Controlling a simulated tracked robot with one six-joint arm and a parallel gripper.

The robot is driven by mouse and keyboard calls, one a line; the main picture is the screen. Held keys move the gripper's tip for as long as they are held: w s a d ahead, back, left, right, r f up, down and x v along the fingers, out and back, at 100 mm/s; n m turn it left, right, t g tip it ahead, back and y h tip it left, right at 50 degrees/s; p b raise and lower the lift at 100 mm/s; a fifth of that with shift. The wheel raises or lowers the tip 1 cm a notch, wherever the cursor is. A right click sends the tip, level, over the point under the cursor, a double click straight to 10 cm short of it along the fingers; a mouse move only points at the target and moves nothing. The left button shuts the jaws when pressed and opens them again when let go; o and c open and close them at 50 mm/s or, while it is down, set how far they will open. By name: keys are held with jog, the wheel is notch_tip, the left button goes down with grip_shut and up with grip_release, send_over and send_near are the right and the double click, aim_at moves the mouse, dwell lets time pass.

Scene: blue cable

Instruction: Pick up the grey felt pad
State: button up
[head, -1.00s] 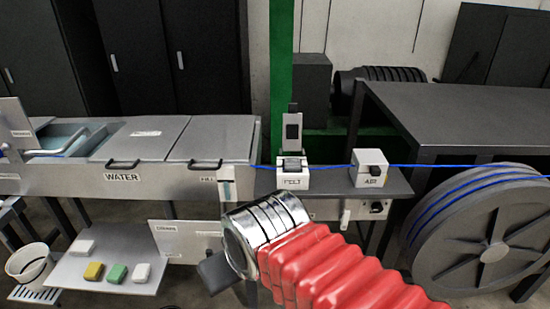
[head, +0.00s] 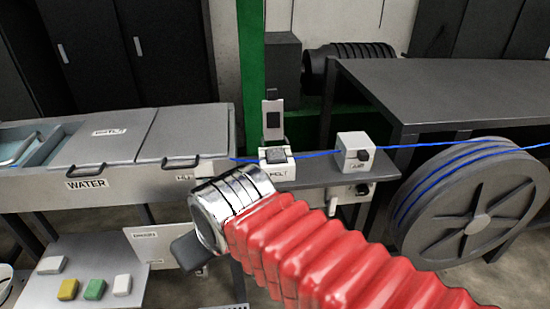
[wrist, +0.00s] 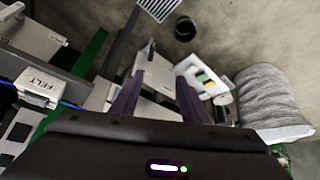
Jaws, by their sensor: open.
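A white box labelled FELT (head: 278,172) stands on the grey bench with its lid raised. A dark grey block (head: 277,155) sits in its top; I cannot tell if it is the felt pad. The FELT box (wrist: 38,86) also shows at the left of the wrist view. On a low shelf lie a pale pad (head: 51,265), a yellow pad (head: 68,289), a green pad (head: 94,289) and another pale pad (head: 122,285). My gripper (wrist: 158,98) is open and empty, its dark fingers apart. In the head view my gripper (head: 190,250) is partly hidden, left of and below the FELT box.
A blue cable (head: 313,154) runs through the FELT box and a second white box (head: 365,152) towards a large reel (head: 472,215). The WATER trough (head: 100,187) stands at left, the dark table (head: 450,95) at right. A sign plate (head: 165,246) is close to my gripper.

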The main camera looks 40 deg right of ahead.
jog(key=o, duration=0.5)
jog(key=w+d+r+m, duration=0.1)
jog(key=w+d, duration=0.1)
jog(key=d, duration=0.1)
jog(key=w+d+r+m+h, duration=0.1)
jog(key=w+d+r, duration=0.1)
jog(key=d, duration=0.2)
jog(key=w+d+r+m+h, duration=0.1)
jog(key=w+d+r, duration=0.1)
jog(key=w+d, duration=0.1)
jog(key=shift+d+r+t, duration=0.2)
jog(key=shift+d+t, duration=0.2)
jog(key=shift+d, duration=0.35)
jog(key=shift+c, duration=0.2)
jog(key=w+d+r+m+h, duration=0.1)
jog(key=d+r+m, duration=0.1)
jog(key=d, duration=0.5)
jog(key=w+d+r+m+h, duration=0.1)
jog(key=d+r, duration=0.1)
jog(key=d, duration=0.6)
jog(key=shift+w+r+m, duration=0.25)
jog(key=shift+m, duration=0.15)
jog(key=shift+d, duration=0.1)
send_near(276, 154)
jog(key=x, duration=0.3)
jog(key=shift+w+a, duration=0.1)
jog(key=shift+a, duration=0.1)
jog(key=shift+w, duration=0.1)
jog(key=shift+d+f, duration=0.1)
jog(key=shift+x, duration=2.55)
